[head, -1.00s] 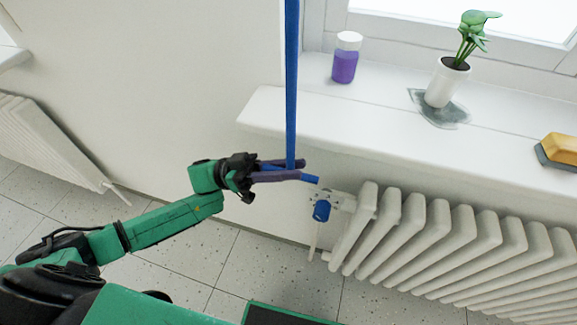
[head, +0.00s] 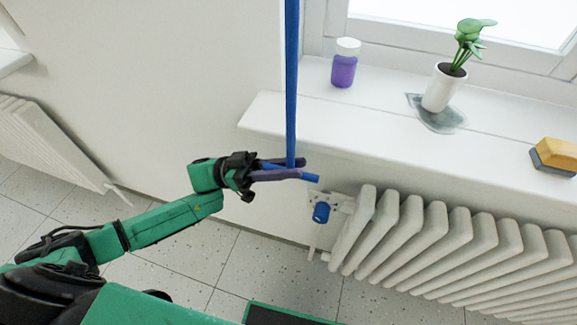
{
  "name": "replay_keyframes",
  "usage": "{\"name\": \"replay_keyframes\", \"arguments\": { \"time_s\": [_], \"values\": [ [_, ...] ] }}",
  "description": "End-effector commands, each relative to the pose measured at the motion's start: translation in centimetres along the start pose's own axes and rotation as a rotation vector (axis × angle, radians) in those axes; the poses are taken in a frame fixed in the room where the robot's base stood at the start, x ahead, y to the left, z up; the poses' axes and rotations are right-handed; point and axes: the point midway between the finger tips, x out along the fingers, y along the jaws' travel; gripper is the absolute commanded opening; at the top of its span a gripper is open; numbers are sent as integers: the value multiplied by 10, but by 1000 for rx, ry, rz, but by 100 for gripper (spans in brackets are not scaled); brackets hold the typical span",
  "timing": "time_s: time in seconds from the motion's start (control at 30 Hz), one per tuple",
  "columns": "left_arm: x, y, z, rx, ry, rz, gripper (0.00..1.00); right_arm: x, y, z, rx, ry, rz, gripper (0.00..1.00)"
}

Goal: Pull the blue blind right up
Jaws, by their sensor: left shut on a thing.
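A blue strap (head: 291,80) hangs straight down from the top edge of the head view, left of the window. My left gripper (head: 290,170) is shut on the strap near its lower end, below the level of the window sill. A short blue end of the strap (head: 311,178) sticks out past the fingertips to the right. The blue blind itself is not in view; the visible part of the window is uncovered. My right gripper is not in view.
The white sill (head: 390,125) holds a purple-filled jar (head: 344,68), a potted plant (head: 440,88) standing in a grey puddle (head: 440,122), and a yellow sponge (head: 558,155). A white radiator (head: 450,245) with a blue valve knob (head: 321,212) stands below. The wall left of the strap is clear.

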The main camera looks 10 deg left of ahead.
Motion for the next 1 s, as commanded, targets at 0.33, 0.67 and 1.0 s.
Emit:
{"name": "replay_keyframes", "arguments": {
  "time_s": [0.33,0.67,1.0],
  "values": [
    [11,4,-31,1,4,-9,0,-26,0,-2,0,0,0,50],
    [11,4,-30,0,2,-6,50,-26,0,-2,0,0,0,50],
    [11,5,-29,1,1,-4,50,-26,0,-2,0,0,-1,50]
  ]
}}
